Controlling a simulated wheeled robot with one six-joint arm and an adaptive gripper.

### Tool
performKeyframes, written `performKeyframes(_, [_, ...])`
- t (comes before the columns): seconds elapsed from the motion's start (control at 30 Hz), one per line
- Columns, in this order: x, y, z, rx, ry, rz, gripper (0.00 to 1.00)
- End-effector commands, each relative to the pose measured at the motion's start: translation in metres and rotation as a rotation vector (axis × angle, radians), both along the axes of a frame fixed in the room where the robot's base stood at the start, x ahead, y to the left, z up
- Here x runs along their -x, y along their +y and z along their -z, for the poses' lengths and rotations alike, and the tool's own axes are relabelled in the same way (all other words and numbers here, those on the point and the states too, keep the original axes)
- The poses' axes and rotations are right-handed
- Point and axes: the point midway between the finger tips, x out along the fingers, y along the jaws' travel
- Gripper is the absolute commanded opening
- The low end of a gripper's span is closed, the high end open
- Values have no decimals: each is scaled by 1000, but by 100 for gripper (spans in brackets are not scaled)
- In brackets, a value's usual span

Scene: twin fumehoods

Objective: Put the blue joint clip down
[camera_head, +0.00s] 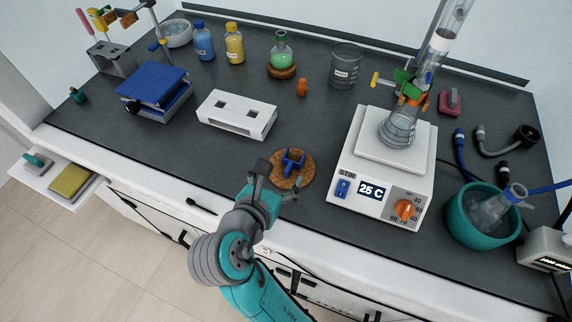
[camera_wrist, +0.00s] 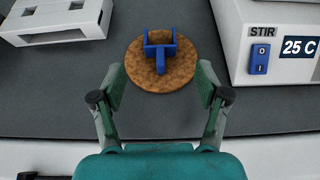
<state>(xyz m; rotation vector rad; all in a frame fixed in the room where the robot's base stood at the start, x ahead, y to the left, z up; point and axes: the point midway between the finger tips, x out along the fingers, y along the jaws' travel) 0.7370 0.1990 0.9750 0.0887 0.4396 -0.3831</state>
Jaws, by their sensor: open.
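The blue joint clip (camera_head: 292,160) rests on a round brown cork mat (camera_head: 305,180) near the front edge of the bench. In the wrist view the clip (camera_wrist: 159,49) lies on the cork mat (camera_wrist: 184,75), its forked end away from me and its stem toward me. My gripper (camera_head: 277,183) is just in front of the mat. In the wrist view my gripper (camera_wrist: 162,91) is open, with its fingers spread to either side of the mat's near part and nothing between them. The clip is apart from both fingers.
A hotplate stirrer (camera_head: 379,190) holding a flask stands close to the right of the mat. A white slotted block (camera_head: 237,116) lies to the left. A small orange item (camera_head: 302,88) stands behind. A teal bowl (camera_head: 480,222) is at the far right. Bare bench surrounds the mat.

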Motion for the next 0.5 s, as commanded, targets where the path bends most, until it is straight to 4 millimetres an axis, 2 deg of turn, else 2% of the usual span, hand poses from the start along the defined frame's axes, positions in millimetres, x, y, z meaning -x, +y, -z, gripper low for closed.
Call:
performKeyframes(0.2, [17, 7, -9, 0, 1, -1, 75])
performKeyframes(0.5, [20, 8, -10, 0, 0, 1, 75])
